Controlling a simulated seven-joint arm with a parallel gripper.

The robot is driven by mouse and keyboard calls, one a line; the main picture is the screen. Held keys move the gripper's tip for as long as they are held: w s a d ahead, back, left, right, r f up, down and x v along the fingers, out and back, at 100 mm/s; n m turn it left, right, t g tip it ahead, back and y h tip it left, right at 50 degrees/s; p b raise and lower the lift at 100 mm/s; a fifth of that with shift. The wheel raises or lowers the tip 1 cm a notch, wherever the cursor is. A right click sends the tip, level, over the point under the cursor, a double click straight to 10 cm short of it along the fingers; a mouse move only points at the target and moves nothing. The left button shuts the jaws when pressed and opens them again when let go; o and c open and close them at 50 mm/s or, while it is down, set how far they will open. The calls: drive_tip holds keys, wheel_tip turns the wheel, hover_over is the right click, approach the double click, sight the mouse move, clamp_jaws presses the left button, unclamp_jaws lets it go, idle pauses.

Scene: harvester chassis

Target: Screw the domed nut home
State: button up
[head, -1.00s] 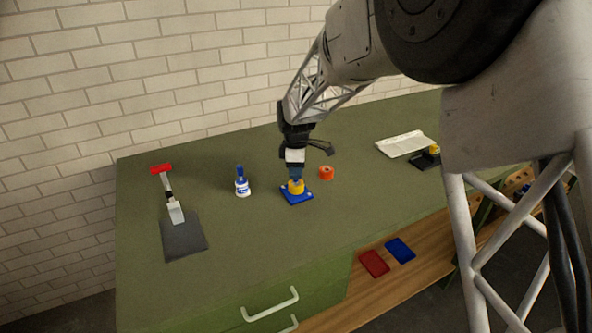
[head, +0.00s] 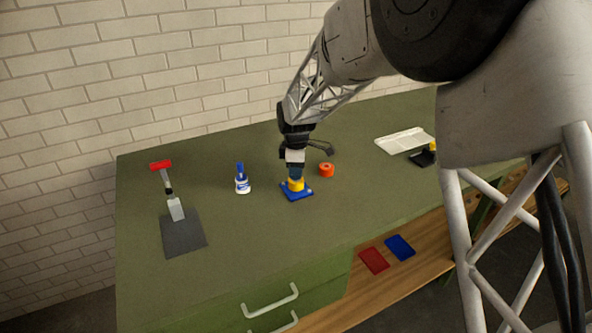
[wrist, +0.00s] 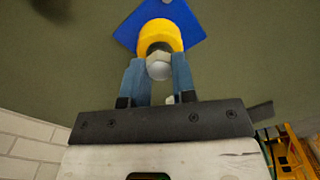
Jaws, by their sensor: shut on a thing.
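The domed nut (wrist: 159,67) is silvery with a rounded top and sits between the two blue fingers of my gripper (wrist: 157,82) in the wrist view. It is at the mouth of a yellow round collar (wrist: 160,30), which stands on a blue square plate (wrist: 197,22). How deep the nut sits on its thread is hidden. In the head view my gripper (head: 295,172) points down over the yellow collar (head: 296,184) on the blue plate (head: 297,195), and its fingers hide the nut.
On the green bench (head: 230,265), a white bottle with a blue top (head: 242,184) stands left and an orange ring (head: 327,170) stands close right. A scraper-like tool (head: 175,208) lies far left. A white tray (head: 405,141) lies right. The front bench area is clear.

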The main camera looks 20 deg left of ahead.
drive_tip(key=shift+f, duration=0.4)
idle(0.9)
drive_tip(key=o, duration=1)
drive_tip(key=shift+r, duration=0.15)
drive_tip(key=shift+r, duration=3.8)
